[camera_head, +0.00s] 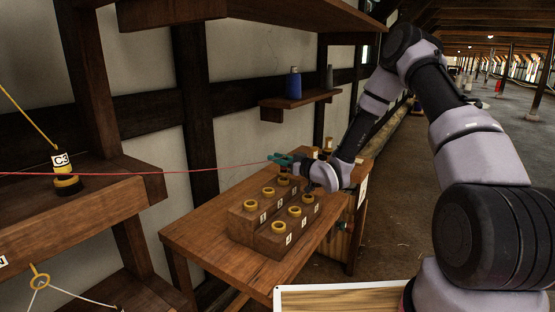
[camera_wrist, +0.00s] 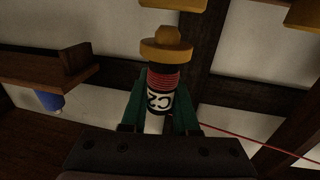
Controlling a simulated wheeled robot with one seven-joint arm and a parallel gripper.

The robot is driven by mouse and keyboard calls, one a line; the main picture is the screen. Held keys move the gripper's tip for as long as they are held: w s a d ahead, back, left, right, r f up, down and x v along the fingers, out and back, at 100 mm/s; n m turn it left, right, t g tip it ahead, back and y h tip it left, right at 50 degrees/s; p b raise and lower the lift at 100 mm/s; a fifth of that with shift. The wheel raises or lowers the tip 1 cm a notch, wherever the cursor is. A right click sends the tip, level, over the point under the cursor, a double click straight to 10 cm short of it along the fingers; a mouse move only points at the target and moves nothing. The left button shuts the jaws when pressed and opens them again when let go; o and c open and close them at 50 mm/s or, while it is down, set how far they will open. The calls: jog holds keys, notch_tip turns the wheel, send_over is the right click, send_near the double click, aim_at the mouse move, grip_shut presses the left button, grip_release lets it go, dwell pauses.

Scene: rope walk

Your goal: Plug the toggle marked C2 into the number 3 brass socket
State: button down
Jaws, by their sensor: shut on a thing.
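My gripper (camera_head: 286,160) has green fingers and is shut on the toggle marked C2 (camera_wrist: 161,100), above the back part of the wooden socket block (camera_head: 262,238). In the wrist view, which is upside down, my gripper (camera_wrist: 160,118) grips it at the white C2 label. The block has several brass sockets with number labels. I cannot read which is number 3, nor tell which socket lies under the toggle.
The block stands on a wooden table (camera_head: 195,238). A red line (camera_head: 140,172) runs from the left to my gripper. A toggle marked C3 (camera_head: 64,175) stands on the left shelf. A blue bottle (camera_head: 293,85) is on a wall shelf. The table's left part is clear.

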jog(key=shift+f, duration=0.5)
dwell(0.9)
jog(key=shift+r, duration=0.5)
jog(key=shift+f, duration=0.8)
dwell(0.7)
jog(key=c, duration=0.9)
grip_release()
jog(key=shift+c, duration=0.2)
jog(key=v, duration=1.1)
jog(key=shift+w, duration=0.1)
